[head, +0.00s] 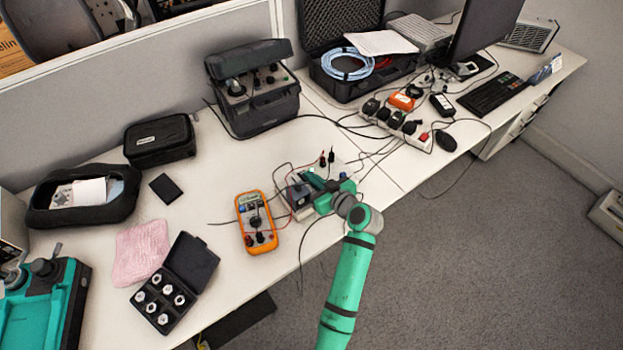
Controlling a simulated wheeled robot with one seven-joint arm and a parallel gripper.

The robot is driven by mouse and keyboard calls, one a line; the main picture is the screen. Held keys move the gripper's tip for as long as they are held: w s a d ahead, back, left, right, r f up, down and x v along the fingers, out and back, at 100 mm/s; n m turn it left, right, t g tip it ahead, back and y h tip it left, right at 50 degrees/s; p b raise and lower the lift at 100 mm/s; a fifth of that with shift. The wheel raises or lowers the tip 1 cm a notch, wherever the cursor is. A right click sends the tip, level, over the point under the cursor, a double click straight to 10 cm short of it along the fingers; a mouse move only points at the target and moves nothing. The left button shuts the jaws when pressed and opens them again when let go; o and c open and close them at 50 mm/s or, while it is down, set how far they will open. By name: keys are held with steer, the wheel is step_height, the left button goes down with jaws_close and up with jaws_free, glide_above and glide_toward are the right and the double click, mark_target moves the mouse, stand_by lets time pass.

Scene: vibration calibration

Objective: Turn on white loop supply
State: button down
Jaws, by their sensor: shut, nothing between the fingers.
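The white loop supply appears to be the small pale box (283,203) on the desk, just right of the orange multimeter (256,222). Red and black leads run between the two. My gripper (306,182) is shut and empty. It is over the box, at its upper face, and I cannot tell whether it touches. My green and grey wrist covers the box's right part, and its switch cannot be made out.
A power strip (398,122) with several plugs and cables lies to the right. A black open case of fittings (178,283) and a pink cloth (141,252) lie left. The desk's front edge is close.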

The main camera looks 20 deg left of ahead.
steer(key=shift+w+r, duration=0.1)
steer(key=shift+r, duration=0.3)
steer(key=r, duration=0.3)
steer(key=shift+s+d+r, duration=0.2)
steer(key=shift+r, duration=0.2)
steer(key=s+d, duration=0.6)
steer(key=d, duration=0.1)
steer(key=shift+d+r, duration=0.4)
